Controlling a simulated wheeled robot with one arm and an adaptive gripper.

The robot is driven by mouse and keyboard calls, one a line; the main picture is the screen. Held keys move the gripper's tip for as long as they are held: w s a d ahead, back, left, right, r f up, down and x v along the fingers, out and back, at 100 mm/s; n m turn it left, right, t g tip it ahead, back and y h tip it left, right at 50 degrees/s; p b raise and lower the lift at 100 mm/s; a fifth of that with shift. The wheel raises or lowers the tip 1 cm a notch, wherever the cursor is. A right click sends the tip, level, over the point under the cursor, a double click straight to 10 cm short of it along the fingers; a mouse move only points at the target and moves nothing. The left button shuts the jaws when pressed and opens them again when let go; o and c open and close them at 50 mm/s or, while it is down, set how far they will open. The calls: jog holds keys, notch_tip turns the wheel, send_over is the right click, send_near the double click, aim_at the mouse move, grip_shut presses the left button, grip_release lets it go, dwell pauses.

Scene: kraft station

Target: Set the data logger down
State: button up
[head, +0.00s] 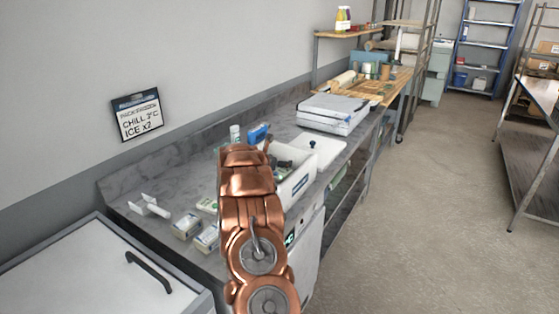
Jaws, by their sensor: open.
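My copper arm reaches over the grey marbled counter (173,225) in the head view. It hides what lies directly behind it, and my gripper's fingertips do not show. I cannot tell whether anything is between them. I cannot surely pick out the data logger. A small blue item (259,133) stands beyond the arm's far end, near the wall. A small pale green and white item (207,204) lies on the counter left of the arm. A white open bin (297,187) stands right of the arm, with dark items inside.
Two small boxes (187,226) (207,239) and a white bracket-like piece (149,206) lie at the counter's left. A white board (320,149) and a white case (333,113) lie farther back. A wall sign (138,115) reads "CHILL 2°C ICE x2". A lidded chest (80,275) stands front left.

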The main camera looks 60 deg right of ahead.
jog(key=shift+a+r, duration=0.25)
jog(key=shift+a, duration=0.2)
jog(key=b+v, duration=0.4)
jog(key=v, duration=0.6)
jog(key=shift+a+r, duration=0.15)
